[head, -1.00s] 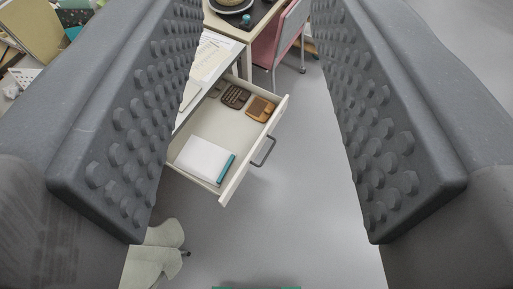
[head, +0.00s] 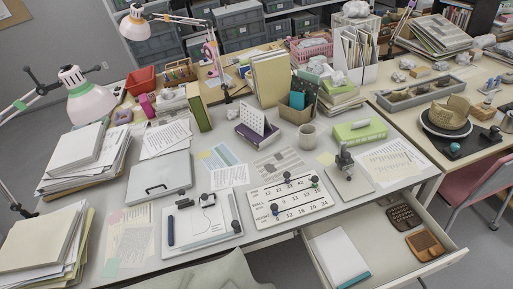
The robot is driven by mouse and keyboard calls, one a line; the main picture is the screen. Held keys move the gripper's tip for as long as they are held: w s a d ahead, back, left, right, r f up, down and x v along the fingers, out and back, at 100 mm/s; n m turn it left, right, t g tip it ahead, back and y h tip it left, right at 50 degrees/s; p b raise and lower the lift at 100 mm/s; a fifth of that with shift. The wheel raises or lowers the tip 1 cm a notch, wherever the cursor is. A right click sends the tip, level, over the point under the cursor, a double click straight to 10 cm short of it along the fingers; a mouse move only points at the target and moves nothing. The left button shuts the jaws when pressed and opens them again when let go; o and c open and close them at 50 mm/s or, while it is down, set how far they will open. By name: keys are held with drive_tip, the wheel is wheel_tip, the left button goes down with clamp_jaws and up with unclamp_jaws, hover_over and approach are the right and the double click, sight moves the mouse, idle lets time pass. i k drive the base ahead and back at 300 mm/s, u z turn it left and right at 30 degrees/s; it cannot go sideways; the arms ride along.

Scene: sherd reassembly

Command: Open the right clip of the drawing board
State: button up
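A white board that looks like the drawing board (head: 205,232) lies flat near the front edge of the desk, left of centre. It carries a sheet with a thin dark line and a dark blue pen (head: 171,230) along its left side. A small dark clip-like piece (head: 185,203) sits at its top left, and another (head: 208,199) sits at its top right. A dark round knob (head: 236,225) is at its right edge. The pieces are too small to tell whether they are open or shut. My gripper is not in view.
A number board with black knobs (head: 262,194) lies right of the drawing board. A grey case (head: 158,178) lies behind it, and paper stacks (head: 85,160) stand left. A drawer (head: 395,262) stands open at the front right. A pale chair back (head: 215,274) is in front.

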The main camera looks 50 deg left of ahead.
sight(206, 201)
drive_tip(key=u, duration=2.85)
drive_tip(key=i, duration=0.5)
drive_tip(key=z, duration=1.45)
